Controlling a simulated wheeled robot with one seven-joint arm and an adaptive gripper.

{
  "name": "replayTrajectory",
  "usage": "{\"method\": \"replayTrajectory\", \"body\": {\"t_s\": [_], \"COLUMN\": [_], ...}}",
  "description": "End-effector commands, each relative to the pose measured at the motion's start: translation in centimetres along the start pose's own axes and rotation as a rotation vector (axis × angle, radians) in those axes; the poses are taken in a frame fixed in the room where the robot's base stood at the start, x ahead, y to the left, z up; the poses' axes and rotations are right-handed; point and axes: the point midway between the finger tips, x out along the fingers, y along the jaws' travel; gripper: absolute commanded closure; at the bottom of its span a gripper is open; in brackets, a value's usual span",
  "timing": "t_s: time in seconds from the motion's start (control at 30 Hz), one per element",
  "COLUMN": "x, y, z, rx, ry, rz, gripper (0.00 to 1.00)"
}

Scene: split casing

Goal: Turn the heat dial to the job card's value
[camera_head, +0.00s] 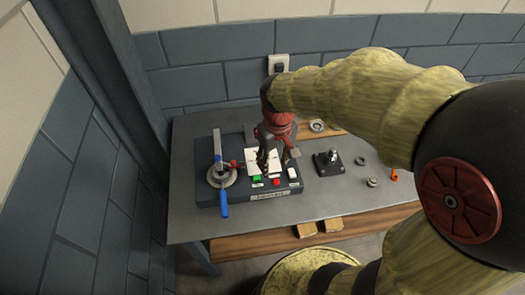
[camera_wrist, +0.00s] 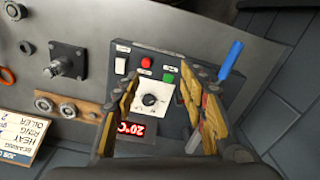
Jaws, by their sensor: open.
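The heat dial (camera_wrist: 150,99) is a dark round knob on a white plate of the dark heater box (camera_head: 240,205). In the wrist view it shows between my fingers; in the head view my gripper hides it. My gripper (camera_wrist: 164,85) is open and empty above the white plate, pointing down in the head view (camera_head: 274,161). I cannot tell its exact height above the dial. A red display (camera_wrist: 131,129) reads 20°C, upside down.
On the box are a green button (camera_wrist: 168,77), a red button (camera_wrist: 146,62), a white switch (camera_wrist: 121,66) and a blue-handled lever (camera_head: 223,205). A black block with a post (camera_head: 328,163) and rings (camera_head: 372,181) lie to the right. Bare table lies between them.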

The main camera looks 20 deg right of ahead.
Motion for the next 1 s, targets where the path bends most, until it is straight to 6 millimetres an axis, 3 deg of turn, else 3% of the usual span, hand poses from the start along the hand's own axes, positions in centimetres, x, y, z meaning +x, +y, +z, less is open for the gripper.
{"method": "replayTrajectory", "body": {"t_s": [0.3,0.5,0.7,1.0], "x": [7.4,11.2,10.6,10.9], "y": [2.3,3.4,4.1,4.2], "z": [-6.8,-10.9,-14.9,-15.4], "rx": [-0.308,-0.565,-0.814,-1.005], "ry": [-0.118,-0.113,-0.042,-0.027], "rz": [-0.041,-0.057,-0.027,-0.021], "gripper": [0.53,0.53,0.53,0.53]}}
